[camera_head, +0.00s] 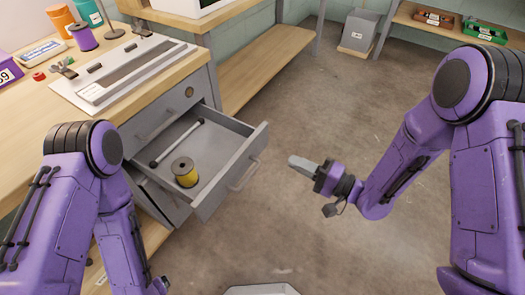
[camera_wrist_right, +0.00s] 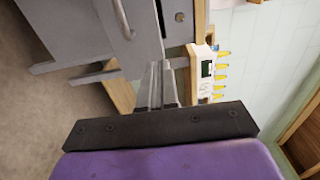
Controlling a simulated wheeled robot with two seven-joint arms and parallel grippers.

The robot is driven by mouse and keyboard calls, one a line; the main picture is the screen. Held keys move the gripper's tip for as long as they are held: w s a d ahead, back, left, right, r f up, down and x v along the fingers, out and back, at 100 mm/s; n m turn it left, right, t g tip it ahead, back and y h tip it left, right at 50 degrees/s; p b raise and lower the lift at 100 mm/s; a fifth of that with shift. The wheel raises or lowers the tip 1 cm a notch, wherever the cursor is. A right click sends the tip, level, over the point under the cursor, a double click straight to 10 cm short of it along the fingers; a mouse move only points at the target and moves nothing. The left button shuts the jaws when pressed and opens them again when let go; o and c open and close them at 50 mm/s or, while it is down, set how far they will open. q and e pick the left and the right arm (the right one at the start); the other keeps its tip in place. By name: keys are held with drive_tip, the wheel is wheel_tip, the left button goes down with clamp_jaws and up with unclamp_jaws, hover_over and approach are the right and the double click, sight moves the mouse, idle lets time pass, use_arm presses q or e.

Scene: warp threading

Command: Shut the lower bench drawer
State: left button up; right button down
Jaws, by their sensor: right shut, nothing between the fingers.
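The lower bench drawer (camera_head: 228,138) is pulled well out of the grey cabinet under the bench in the head view. Its bar handle (camera_head: 243,178) is on the front panel, facing right. A yellow spool (camera_head: 185,172) and a grey rod with black ends (camera_head: 177,143) lie inside. My right gripper (camera_head: 292,161) is shut and empty, to the right of the drawer front and apart from it. In the right wrist view its fingers (camera_wrist_right: 158,70) point toward the grey drawer unit, with the handle (camera_wrist_right: 122,18) at upper left. My left arm stands at lower left; its gripper fingers are out of view.
The wooden bench top (camera_head: 95,120) carries a grey slotted plate (camera_head: 125,70), a purple spool (camera_head: 82,37) and cups. A low wooden shelf (camera_head: 262,68) runs behind the cabinet. A grey bin (camera_head: 358,32) stands at the back. The floor right of the drawer is clear.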

sight(253, 142)
drive_tip(key=x, duration=1.1)
use_arm(q)
drive_tip(key=shift+f, duration=0.2)
use_arm(e)
drive_tip(key=shift+w+a, duration=0.1)
drive_tip(key=shift+w, duration=0.05)
